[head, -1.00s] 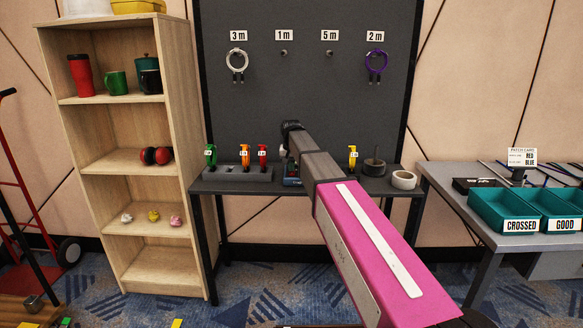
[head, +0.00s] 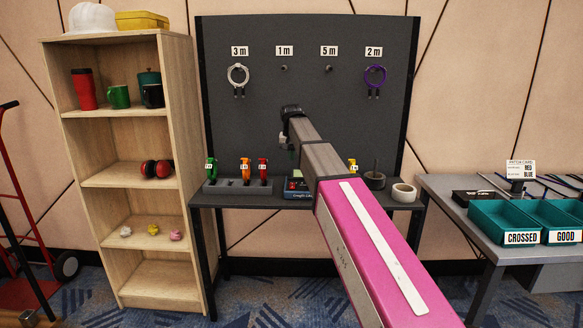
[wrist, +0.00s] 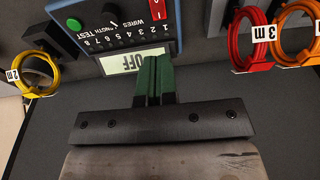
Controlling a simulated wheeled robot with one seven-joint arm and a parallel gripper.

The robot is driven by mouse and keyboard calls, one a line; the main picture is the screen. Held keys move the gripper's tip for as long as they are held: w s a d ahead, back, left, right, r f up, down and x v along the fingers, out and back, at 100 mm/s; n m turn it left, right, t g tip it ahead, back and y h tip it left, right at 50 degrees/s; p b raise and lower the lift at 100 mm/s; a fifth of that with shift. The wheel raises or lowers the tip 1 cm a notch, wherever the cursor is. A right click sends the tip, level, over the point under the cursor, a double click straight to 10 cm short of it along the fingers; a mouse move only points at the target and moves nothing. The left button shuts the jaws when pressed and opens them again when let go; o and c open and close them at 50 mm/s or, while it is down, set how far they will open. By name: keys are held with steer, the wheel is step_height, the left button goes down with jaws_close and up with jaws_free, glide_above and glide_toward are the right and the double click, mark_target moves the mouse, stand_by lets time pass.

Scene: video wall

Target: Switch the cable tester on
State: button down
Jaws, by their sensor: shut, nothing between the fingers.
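The cable tester (head: 296,188) sits on the shelf of the dark board, partly hidden behind my arm in the head view. In the wrist view, the tester (wrist: 113,42) shows a green round button (wrist: 73,24), a dark knob, a row of numbers and a display (wrist: 122,62) that appears to read OFF. My gripper (wrist: 157,62) is shut and empty, its green fingers covering part of the display and panel. In the head view my gripper (head: 290,145) is above the tester, apart from it.
Green (head: 211,170), orange (head: 245,170) and red (head: 262,170) coils stand left of the tester, a yellow coil (head: 352,166) right. A shelf unit (head: 150,218) stands left; a table with teal bins (head: 503,222) stands right.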

steer(key=shift+s+r, duration=0.2)
steer(key=shift+r, duration=0.9)
steer(key=shift+w+d, duration=0.35)
steer(key=shift+w, duration=0.3)
steer(key=shift+f, duration=0.1)
glide_toward(292, 186)
steer(key=w+f, duration=0.1)
steer(key=f, duration=0.1)
steer(key=w+f, duration=0.1)
steer(key=f, duration=0.1)
steer(key=w+f, duration=0.1)
steer(key=f, duration=0.2)
steer(key=shift+w+d, duration=0.3)
steer(key=shift+w, duration=0.05)
